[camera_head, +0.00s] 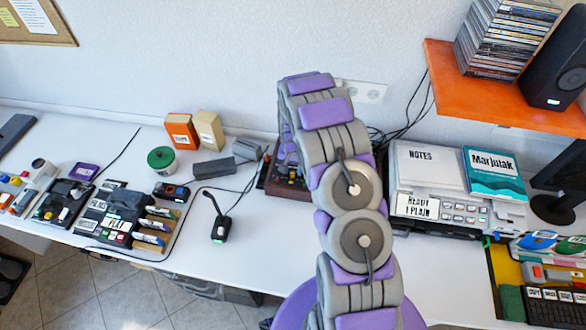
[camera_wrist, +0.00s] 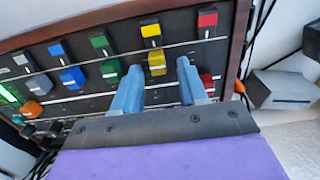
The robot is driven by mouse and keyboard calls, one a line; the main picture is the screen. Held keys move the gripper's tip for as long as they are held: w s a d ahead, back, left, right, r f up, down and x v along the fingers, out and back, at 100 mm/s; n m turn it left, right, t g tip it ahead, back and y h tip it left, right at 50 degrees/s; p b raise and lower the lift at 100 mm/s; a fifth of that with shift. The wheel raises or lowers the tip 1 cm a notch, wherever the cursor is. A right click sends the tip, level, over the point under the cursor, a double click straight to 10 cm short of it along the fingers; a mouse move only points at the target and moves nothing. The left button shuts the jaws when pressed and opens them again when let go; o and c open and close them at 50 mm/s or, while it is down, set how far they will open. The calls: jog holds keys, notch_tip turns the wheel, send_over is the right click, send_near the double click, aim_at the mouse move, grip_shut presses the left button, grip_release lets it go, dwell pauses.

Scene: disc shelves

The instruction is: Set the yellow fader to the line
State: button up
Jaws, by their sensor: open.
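In the wrist view a dark panel with a brown wooden frame (camera_wrist: 237,40) carries coloured caps in two rows. The lower yellow cap (camera_wrist: 157,61) lies just below a white line (camera_wrist: 195,43) that crosses the panel. Another yellow cap (camera_wrist: 150,29) sits above that line; the picture does not show which cap is the fader. My gripper (camera_wrist: 158,67) is open, its two blue fingers either side of the lower yellow cap in the picture. I cannot tell if they touch it. In the head view my arm hides most of the panel (camera_head: 287,185) and the gripper.
A lower red cap (camera_wrist: 207,84) is close right of my right finger, and a green cap (camera_wrist: 109,70) is left of the left one. In the head view a desk microphone (camera_head: 217,220) stands left of the panel, and a printer (camera_head: 440,205) stands right.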

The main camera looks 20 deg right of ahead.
grip_shut()
dwell(0.3)
dwell(0.3)
